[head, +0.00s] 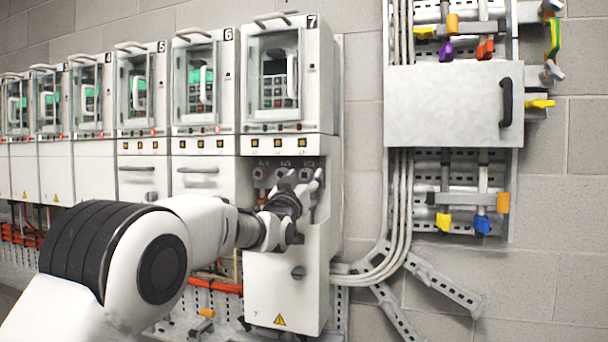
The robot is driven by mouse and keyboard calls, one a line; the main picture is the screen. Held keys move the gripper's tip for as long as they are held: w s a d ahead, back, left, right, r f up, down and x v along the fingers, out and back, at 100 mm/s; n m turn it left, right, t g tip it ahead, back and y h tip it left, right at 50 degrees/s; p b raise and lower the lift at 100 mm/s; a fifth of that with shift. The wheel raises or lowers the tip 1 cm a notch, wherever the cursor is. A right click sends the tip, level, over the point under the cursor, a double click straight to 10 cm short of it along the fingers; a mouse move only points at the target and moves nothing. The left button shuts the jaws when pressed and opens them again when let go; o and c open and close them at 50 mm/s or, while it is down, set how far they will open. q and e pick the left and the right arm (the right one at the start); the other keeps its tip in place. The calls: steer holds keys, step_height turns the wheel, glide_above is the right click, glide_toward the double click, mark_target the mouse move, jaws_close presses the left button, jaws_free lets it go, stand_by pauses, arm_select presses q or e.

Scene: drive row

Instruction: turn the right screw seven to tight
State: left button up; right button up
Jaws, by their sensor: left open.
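Cabinet seven (320,100) is the rightmost of the row, with the number 7 at its top. Its lower bay (246,170) is open and shows a row of three screw terminals. The left terminal (261,178) and the middle one (283,175) show above my gripper. The right screw (305,172) is partly hidden by my fingers. My left gripper (312,182) is open at the right side of this bay, its fingers around or just in front of the right screw. I cannot tell whether they touch it. My right gripper is out of view.
The lower front panel (270,300) of cabinet seven has a round knob. Other numbered cabinets stand to the left. Grey cables (400,200) run down the wall to the right. A grey box (450,105) with a black handle and racks of coloured-handled tools hang there.

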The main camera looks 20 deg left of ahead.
arm_select(q)
steer(key=shift+s, duration=0.15)
steer(key=shift+r, duration=0.1)
steer(key=shift+c, duration=0.7)
jaws_close()
